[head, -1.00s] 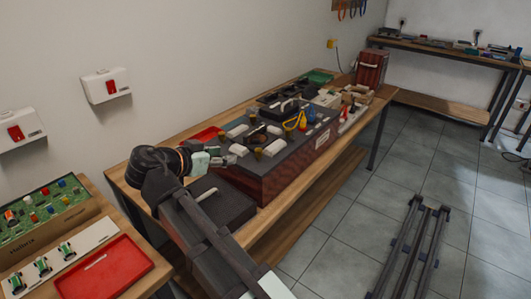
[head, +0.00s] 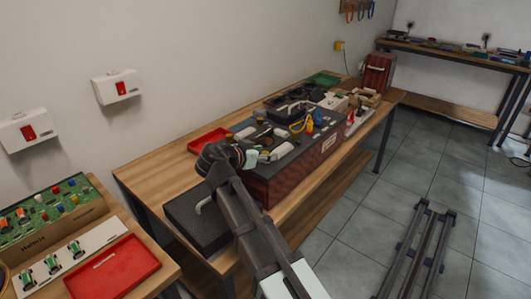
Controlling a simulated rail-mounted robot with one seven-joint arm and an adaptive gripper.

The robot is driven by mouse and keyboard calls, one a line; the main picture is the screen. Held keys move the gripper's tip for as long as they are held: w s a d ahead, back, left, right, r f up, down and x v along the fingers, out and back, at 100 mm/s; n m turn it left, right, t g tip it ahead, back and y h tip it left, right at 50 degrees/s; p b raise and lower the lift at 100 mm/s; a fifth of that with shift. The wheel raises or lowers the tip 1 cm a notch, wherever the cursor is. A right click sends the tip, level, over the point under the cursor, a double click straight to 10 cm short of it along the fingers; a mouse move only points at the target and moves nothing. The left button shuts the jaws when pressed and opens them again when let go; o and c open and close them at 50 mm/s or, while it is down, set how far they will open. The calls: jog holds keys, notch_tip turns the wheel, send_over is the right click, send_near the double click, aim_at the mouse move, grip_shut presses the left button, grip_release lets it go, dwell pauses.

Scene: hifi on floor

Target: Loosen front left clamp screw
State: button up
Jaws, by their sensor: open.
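A dark red box (head: 288,180) with a dark grey top stands on the long wooden workbench. Pale blocks and small fittings sit on its top, including a pale block (head: 282,150) near the front left. The front left clamp screw cannot be made out; my gripper and arm cover part of that corner. My gripper (head: 264,156) is open beside the box's left front top edge, close to the pale block. At this size I cannot tell whether it touches anything.
A black case (head: 193,222) with a pale handle lies left of the box, partly behind my arm. A red tray (head: 208,140) lies behind. A nearer bench holds another red tray (head: 115,268) and a green board (head: 45,212).

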jog(key=shift+w+d+f, duration=0.2)
jog(key=shift+w+d, duration=0.1)
jog(key=shift+w, duration=0.15)
grip_shut()
